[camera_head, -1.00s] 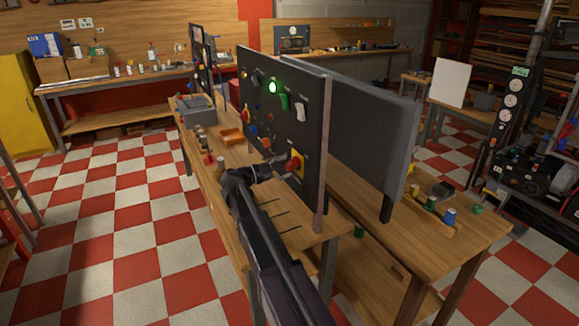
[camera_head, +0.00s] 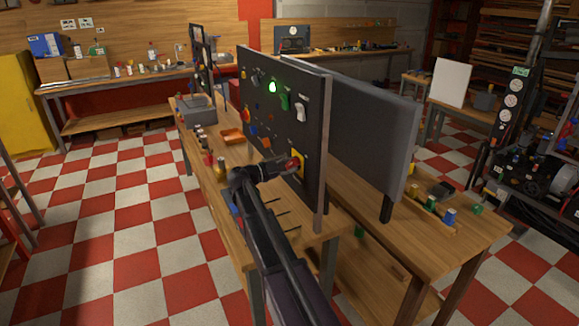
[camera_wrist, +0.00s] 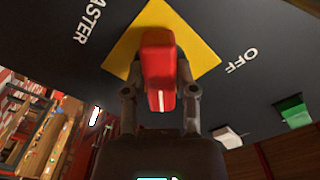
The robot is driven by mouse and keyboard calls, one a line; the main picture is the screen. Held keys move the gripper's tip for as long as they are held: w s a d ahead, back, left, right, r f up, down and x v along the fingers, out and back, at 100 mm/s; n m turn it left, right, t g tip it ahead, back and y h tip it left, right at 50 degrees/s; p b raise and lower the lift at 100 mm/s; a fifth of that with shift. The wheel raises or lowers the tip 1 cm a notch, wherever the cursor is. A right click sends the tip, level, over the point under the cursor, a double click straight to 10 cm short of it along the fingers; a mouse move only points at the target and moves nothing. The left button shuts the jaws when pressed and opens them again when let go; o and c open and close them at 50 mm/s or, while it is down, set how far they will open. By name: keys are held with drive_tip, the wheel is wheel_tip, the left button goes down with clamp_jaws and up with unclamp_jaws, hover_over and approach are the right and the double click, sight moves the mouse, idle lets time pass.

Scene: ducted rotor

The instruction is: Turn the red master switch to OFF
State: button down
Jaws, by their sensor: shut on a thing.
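The red master switch (camera_wrist: 158,72) sits on a yellow square plate (camera_wrist: 205,50) on the dark panel. In the wrist view the words MASTER and OFF are printed beside the plate. My gripper (camera_wrist: 160,95) has its two fingers on either side of the red handle, shut on it. The white mark on the handle points down in the wrist view, away from the OFF label at right. In the head view my gripper (camera_head: 288,165) reaches the switch at the panel's lower right and partly hides it; the yellow plate (camera_head: 302,163) shows behind.
The black panel (camera_head: 270,120) stands upright on a wooden bench. It carries a lit green lamp (camera_head: 272,87), a green switch (camera_head: 285,101) and a white switch (camera_head: 301,109). An orange tray (camera_head: 232,136) lies on the bench at left.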

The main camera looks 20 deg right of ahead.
idle(0.3)
drive_tip(key=shift+n, duration=0.4)
drive_tip(key=n, duration=0.3)
drive_tip(key=shift+d, duration=0.1)
drive_tip(key=n, duration=0.4)
drive_tip(key=shift+s+n, duration=0.1)
drive_tip(key=shift+n, duration=0.3)
drive_tip(key=n, duration=0.4)
drive_tip(key=shift+n, duration=0.3)
drive_tip(key=n, duration=0.4)
drive_tip(key=shift+n, duration=0.4)
drive_tip(key=shift+s, duration=0.1)
